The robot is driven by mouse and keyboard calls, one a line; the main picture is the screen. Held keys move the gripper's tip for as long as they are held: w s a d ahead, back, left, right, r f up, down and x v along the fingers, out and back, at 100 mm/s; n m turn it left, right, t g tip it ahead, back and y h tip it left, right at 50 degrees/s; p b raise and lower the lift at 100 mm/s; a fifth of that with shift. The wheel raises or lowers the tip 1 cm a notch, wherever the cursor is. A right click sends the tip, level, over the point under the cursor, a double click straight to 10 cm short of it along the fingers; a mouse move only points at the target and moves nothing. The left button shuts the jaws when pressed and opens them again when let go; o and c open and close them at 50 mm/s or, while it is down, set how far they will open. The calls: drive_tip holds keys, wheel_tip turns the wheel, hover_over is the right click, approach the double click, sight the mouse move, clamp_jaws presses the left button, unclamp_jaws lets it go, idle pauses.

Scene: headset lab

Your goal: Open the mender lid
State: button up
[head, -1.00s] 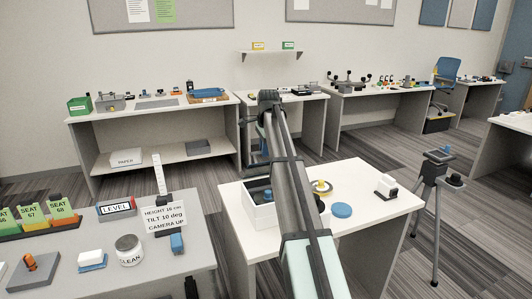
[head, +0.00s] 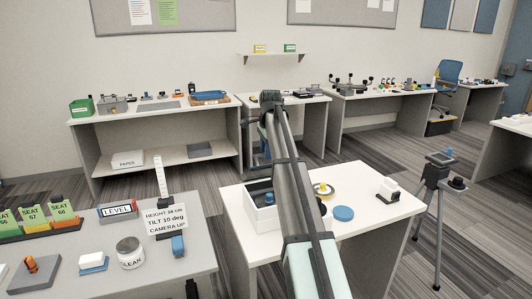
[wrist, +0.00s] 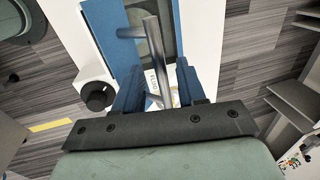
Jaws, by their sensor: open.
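In the wrist view, a blue panel (wrist: 188,28) with a grey-green window lies on a white body; I take it for the mender lid. A shiny metal bar handle (wrist: 155,52) stands off it on short posts. My gripper (wrist: 160,80) is open, with one blue finger on each side of the handle's near end. I cannot tell whether either finger touches the bar. A black knob (wrist: 97,96) sits on the white body at left. In the head view my arm hides the gripper, and I cannot make out the lid there.
In the head view, a near white table (head: 385,235) carries an open white box (head: 262,217), a blue disc (head: 343,213) and a small white device (head: 389,188). A grey bench (head: 150,285) stands at left. A tripod (head: 437,200) stands at right on open floor.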

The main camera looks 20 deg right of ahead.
wheel_tip(320, 180, up, 12)
drive_tip(key=s, duration=0.2)
drive_tip(key=shift+s+r, duration=0.2)
drive_tip(key=shift+s, duration=0.05)
idle(0.4)
